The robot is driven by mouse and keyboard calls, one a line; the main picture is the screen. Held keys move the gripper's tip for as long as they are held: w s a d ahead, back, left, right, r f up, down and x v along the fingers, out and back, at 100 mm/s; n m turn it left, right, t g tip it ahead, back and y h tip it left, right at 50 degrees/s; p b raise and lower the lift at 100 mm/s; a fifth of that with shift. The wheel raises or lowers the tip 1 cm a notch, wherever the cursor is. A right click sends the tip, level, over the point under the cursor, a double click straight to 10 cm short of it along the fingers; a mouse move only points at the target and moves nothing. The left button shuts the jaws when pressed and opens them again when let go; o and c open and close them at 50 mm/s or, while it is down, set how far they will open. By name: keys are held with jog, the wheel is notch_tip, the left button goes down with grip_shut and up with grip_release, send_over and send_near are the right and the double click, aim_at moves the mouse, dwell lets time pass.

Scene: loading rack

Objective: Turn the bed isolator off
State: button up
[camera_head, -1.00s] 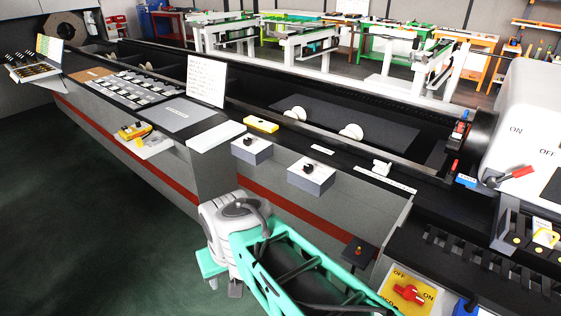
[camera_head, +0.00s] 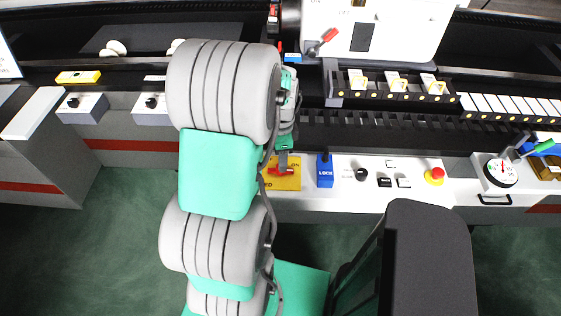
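A yellow switch plate (camera_head: 286,186) with a red rotary handle (camera_head: 288,171) is on the front panel, just right of my arm. "ON" shows at its upper right; its left part is hidden by my arm. My gripper (camera_head: 283,160) is at the plate's upper edge, pointing down at the red handle. It overlaps the handle's top in this view; I cannot tell whether they touch. The fingers are too small and partly hidden to show their opening. A second switch, a red lever (camera_head: 329,36), sits on the white housing (camera_head: 400,25) above. No label reading "bed isolator" is legible.
Right of the plate are a blue LOCK block (camera_head: 325,171), black knob (camera_head: 361,174), red emergency button (camera_head: 437,174) and round dial (camera_head: 502,172). Grey boxes with black knobs (camera_head: 83,107) are at left. Yellow-tagged parts (camera_head: 394,82) stand above. Green floor (camera_head: 100,250) is open at lower left.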

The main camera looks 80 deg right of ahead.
notch_tip(320, 180, down, 4)
jog(key=shift+r, duration=0.15)
grip_shut()
dwell(0.5)
